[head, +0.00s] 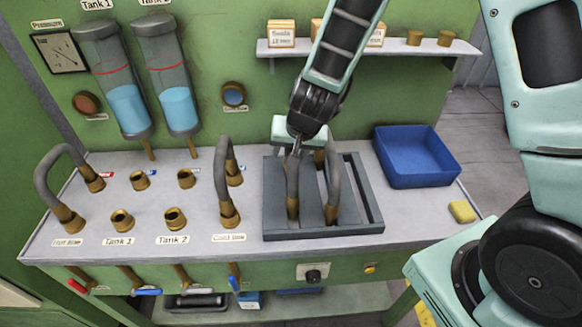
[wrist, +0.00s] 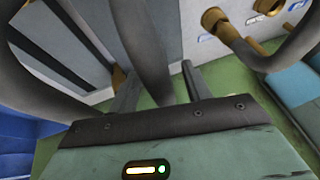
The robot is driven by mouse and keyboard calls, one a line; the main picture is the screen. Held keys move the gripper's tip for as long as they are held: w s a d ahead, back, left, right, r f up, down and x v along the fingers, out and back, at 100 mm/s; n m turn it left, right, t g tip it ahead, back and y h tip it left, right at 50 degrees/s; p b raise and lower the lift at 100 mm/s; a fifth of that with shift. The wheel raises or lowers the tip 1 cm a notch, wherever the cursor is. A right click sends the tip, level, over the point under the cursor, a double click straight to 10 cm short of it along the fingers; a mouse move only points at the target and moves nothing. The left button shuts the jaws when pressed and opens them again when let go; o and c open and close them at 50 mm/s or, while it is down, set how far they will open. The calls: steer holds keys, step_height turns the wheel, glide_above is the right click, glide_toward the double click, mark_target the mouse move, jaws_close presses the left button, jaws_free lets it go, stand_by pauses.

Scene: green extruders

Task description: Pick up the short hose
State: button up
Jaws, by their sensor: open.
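Two grey hoses with brass ends stand arched in a dark slotted rack on the bench: a left hose (head: 292,185) and a right hose (head: 334,180). I cannot tell for sure which is the short hose. My gripper (head: 298,148) points down over the left part of the rack and hides the hose tops. In the wrist view, my gripper (wrist: 158,88) is open, with a grey hose (wrist: 143,45) passing between or just beyond its fingers. Contact cannot be made out. Another grey hose (wrist: 50,85) curves close by on the left.
The rack (head: 372,205) sits beside a blue bin (head: 415,160) and a yellow sponge (head: 462,211). Two fitted hoses arch at the hot line (head: 45,180) and cold line (head: 221,170). Brass ports stand between them. A shelf (head: 400,47) with boxes hangs behind my arm.

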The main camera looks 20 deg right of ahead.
steer(key=shift+w+f, duration=0.2)
steer(key=shift+f, duration=0.3)
jaws_close()
steer(key=shift+r, duration=0.1)
